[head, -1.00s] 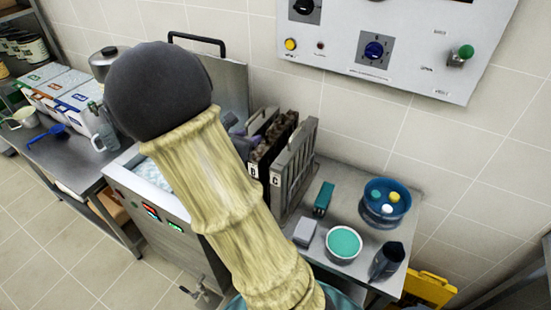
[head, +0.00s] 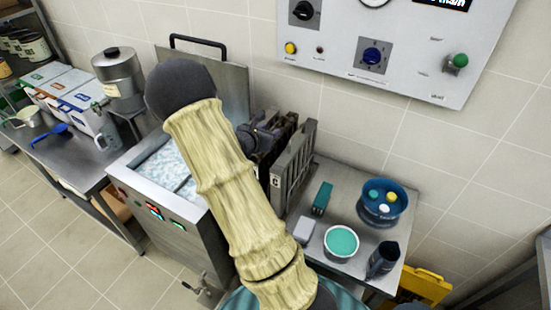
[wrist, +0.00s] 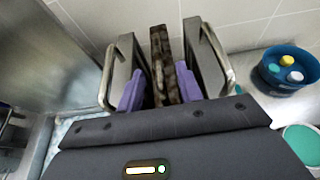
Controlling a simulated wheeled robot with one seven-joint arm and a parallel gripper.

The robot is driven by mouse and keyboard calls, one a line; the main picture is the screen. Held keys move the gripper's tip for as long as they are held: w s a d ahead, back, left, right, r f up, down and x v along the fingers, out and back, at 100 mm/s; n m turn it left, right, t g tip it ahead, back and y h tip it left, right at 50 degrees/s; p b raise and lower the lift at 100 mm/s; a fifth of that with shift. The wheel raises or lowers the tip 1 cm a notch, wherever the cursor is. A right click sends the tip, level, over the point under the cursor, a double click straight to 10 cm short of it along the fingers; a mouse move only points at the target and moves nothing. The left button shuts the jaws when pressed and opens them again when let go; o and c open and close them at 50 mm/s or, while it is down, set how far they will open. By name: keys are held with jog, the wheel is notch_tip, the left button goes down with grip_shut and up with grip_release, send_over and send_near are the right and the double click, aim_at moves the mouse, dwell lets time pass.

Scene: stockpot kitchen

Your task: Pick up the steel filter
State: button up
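Upright flat filters stand in a row beside the fryer-like tank. In the wrist view, a grey steel filter with a bar handle (wrist: 207,62) stands on the right, and a similar grey one (wrist: 119,72) on the left. A dark, mottled brown filter (wrist: 160,55) stands between them. The right grey filter also shows in the head view (head: 294,163), marked C. My gripper (wrist: 161,85) has purple fingers that are apart, one on each side of the mottled filter, in the gaps between it and the grey filters. I cannot tell whether they touch anything. My arm hides part of the row in the head view.
The open tank (head: 165,165) holds bubbly liquid. To the right, the steel table bears a blue tub (head: 383,205), a teal-filled bowl (head: 342,243), a teal block (head: 322,198) and a dark jug (head: 382,258). A control panel (head: 400,45) hangs on the wall above.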

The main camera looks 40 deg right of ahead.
aim_at(276, 124)
jog(key=shift+w+d+p, duration=0.15)
jog(key=shift+d+p, duration=0.35)
jog(key=p+x, duration=0.2)
jog(key=x, duration=0.2)
jog(key=shift+w+d+r, duration=0.1)
jog(key=shift+w+d, duration=0.1)
jog(key=shift+s, duration=0.1)
jog(key=shift+a, duration=0.1)
grip_shut()
dwell(0.5)
